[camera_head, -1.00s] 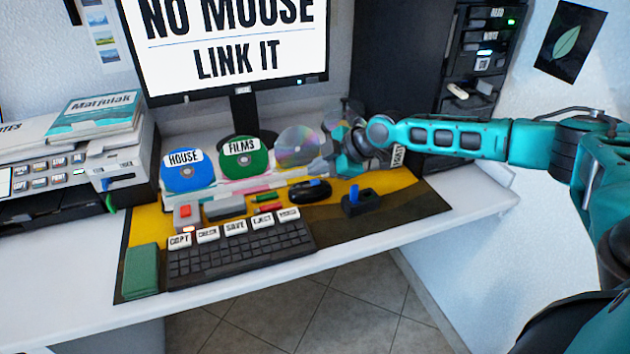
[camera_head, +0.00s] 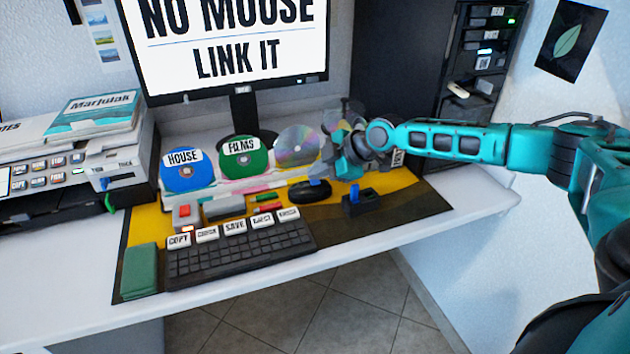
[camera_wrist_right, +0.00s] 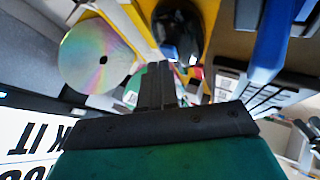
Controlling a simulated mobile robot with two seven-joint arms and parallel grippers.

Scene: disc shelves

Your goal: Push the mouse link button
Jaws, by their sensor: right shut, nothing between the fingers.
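The black mouse (camera_head: 309,191) lies on the desk mat, right of the keyboard's far edge, with a small blue patch near its top. It also shows at the top of the right wrist view (camera_wrist_right: 178,32), just beyond the fingertips. No link button can be made out on the visible part of it. My right gripper (camera_head: 328,160) is above the desk, behind and right of the mouse, beside a shiny disc. In the right wrist view its fingers (camera_wrist_right: 158,72) are together and empty, apart from the mouse in the picture. My left gripper is not in view.
The monitor (camera_head: 236,45) reads "NO MOUSE LINK IT". The shiny disc (camera_head: 296,147) stands beside green and blue discs. A blue-handled joystick (camera_head: 354,195) stands right of the mouse. The keyboard (camera_head: 240,248) is in front. The desk's front right (camera_head: 440,220) is clear.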

